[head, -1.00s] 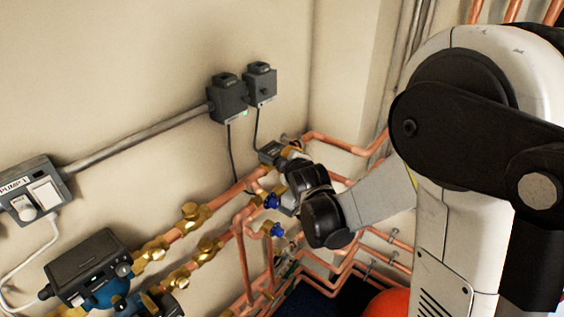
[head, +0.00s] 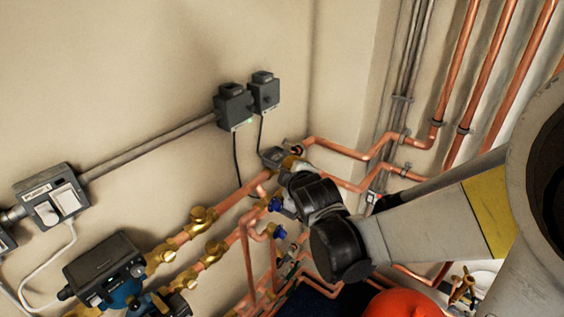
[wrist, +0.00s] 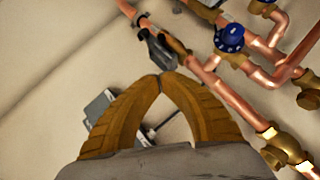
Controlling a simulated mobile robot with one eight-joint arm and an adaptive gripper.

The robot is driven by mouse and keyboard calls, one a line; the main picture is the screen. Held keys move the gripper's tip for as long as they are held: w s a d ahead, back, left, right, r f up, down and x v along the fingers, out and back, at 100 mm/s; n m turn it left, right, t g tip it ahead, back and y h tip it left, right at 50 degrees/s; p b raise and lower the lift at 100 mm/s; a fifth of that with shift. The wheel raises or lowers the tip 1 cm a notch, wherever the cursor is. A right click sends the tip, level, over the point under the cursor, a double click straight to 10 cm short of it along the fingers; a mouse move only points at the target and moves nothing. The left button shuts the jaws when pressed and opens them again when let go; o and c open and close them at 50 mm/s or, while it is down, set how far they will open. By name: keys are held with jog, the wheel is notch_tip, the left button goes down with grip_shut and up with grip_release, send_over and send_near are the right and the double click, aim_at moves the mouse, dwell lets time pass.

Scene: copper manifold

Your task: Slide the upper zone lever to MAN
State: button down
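The upper zone valve's dark grey head (head: 272,156) sits on the upper copper pipe near the wall corner, with a cable running up to a wall box. In the wrist view, a dark grey head on a brass body (wrist: 158,48) lies just beyond my fingertips. I cannot make out its lever or any MAN marking. My gripper (wrist: 161,76) has its two brown fingers closed tip to tip, with nothing visible between them. Whether the tips touch the valve is unclear. In the head view my own wrist hides most of the gripper and part of the valve.
Two grey wall boxes (head: 235,105) (head: 265,92) are above the valve. Blue-handled valves (head: 276,204) (wrist: 229,38) and copper pipes (wrist: 235,98) crowd close to the gripper. A blue pump (head: 108,280) is lower left, and a red vessel (head: 402,304) is at the bottom.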

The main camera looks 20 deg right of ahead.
jog(key=shift+v, duration=1.15)
jog(key=shift+a, duration=0.15)
jog(key=s+f+m+g+b, duration=0.3)
jog(key=s+f+m+b, duration=0.3)
jog(key=s, duration=0.5)
jog(key=s+f+m+g+y+b, duration=0.1)
jog(key=s+f+m+g+b, duration=0.2)
jog(key=s+f+m+b, duration=0.3)
jog(key=s+f+b, duration=0.2)
jog(key=s+f, duration=0.1)
jog(key=s, duration=0.2)
jog(key=shift+f+b, duration=0.35)
jog(key=shift+b, duration=0.05)
jog(key=shift+a, duration=0.1)
